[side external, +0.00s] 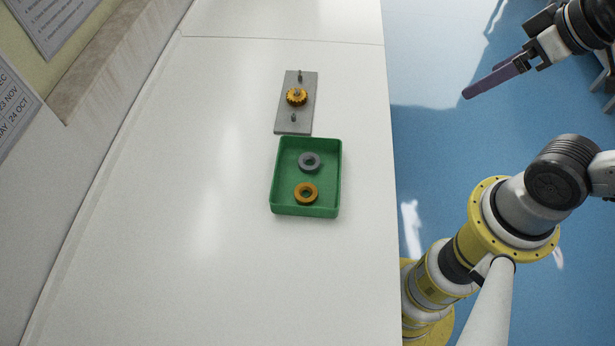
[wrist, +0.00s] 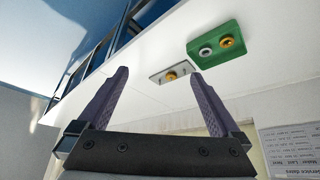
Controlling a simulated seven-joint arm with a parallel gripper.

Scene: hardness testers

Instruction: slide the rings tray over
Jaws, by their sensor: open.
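A green tray (side external: 275,190) lies on the white bench near its right edge in the side external view. It holds a grey ring (side external: 309,161) towards its far end and an orange ring (side external: 306,193) towards its near end. The tray also shows in the wrist view (wrist: 228,57), at the upper right. My gripper (side external: 466,94) is off the bench's right side, well apart from the tray. In the wrist view its two purple fingers (wrist: 160,80) are spread apart with nothing between them.
A grey plate (side external: 284,118) with two pegs and an orange gear (side external: 297,96) lies just beyond the tray. The white bench (side external: 180,220) is clear to the tray's left and in front. A wall with posted papers (side external: 55,25) borders the bench's left side.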

